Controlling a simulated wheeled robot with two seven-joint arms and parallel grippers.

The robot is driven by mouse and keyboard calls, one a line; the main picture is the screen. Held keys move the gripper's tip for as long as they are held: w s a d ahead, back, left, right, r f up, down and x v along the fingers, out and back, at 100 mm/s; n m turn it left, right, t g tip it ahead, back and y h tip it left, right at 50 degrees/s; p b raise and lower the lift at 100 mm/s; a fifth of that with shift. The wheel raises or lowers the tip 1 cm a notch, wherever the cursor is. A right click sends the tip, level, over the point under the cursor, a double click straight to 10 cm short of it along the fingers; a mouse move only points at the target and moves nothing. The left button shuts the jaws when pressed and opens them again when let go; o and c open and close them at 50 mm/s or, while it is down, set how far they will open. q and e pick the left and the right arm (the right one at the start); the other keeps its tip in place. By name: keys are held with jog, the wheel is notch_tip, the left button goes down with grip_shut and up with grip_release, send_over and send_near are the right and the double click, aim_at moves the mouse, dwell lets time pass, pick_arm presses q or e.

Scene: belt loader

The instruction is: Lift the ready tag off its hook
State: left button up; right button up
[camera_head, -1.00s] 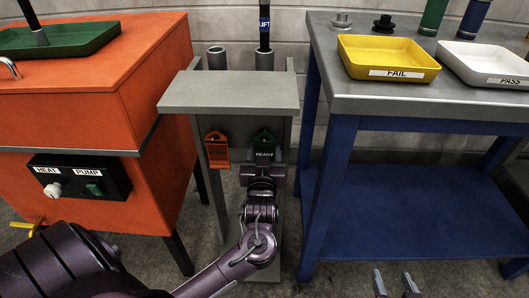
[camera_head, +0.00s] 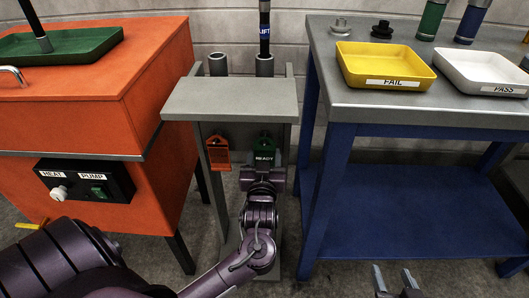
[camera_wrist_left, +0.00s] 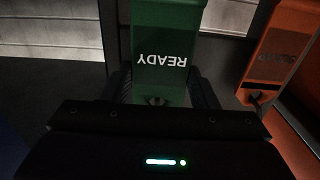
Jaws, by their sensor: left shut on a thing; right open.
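The green ready tag (camera_head: 264,153) hangs on the front of the grey stand, below its top. In the left wrist view the tag (camera_wrist_left: 165,35) fills the upper middle, its white READY lettering upside down. My left gripper (camera_head: 263,170) is shut on the lower part of the tag, with a finger on each side of it. The tag's hook is hidden in these views. My right gripper (camera_head: 397,278) is open and empty at the bottom edge of the head view, in front of the blue table.
An orange tag (camera_head: 217,155) hangs just left of the green one. The grey stand (camera_head: 230,98) has an overhanging top. An orange machine (camera_head: 150,100) stands left, and a blue table (camera_head: 420,180) with a yellow FAIL tray (camera_head: 385,85) and white PASS tray (camera_head: 478,89) stands right.

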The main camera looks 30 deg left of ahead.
pick_arm(q)
jog(key=shift+s+d+r, duration=0.1)
jog(key=shift+s, duration=0.05)
jog(key=shift+s+d+r+p, duration=0.25)
jog(key=shift+s+p, duration=0.15)
jog(key=shift+p, duration=0.1)
jog(key=shift+s+d+r+p, duration=0.15)
jog(key=shift+s+d+p, duration=0.15)
jog(key=shift+p, duration=0.2)
jog(key=shift+s, duration=0.2)
jog(key=p+v, duration=0.2)
jog(key=v, duration=0.3)
dwell(0.5)
